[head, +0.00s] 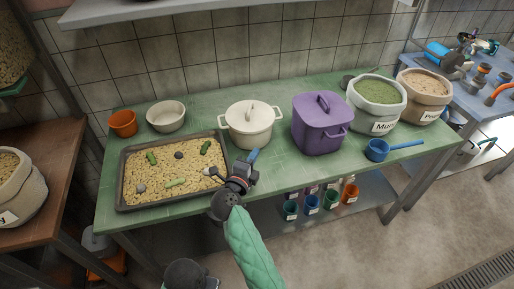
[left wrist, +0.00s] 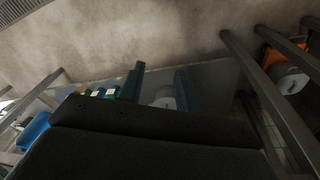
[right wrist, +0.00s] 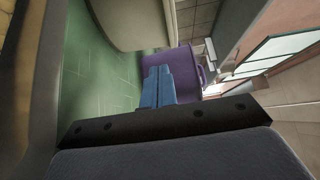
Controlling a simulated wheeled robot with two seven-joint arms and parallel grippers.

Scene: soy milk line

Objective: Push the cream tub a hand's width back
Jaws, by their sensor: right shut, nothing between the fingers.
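The cream tub (head: 250,124), lidded and with two side handles, stands upright on the green table between the tray and the purple tub. Its curved side also fills the top of the right wrist view (right wrist: 130,22). My right gripper (head: 254,154) is low over the table just in front of the cream tub, its blue fingers shut with nothing between them. The shut fingers (right wrist: 157,84) look close to the tub; I cannot tell whether they touch it. My left gripper (left wrist: 159,88) is open and empty, below the table level over the floor area.
The purple tub (head: 320,125) stands close to the right. A tray of grain (head: 120,193) lies left, with a white bowl (head: 166,117) and orange pot (head: 123,124) behind it. A blue scoop (head: 378,151) and two sacks stand right. Some bare table shows behind the cream tub.

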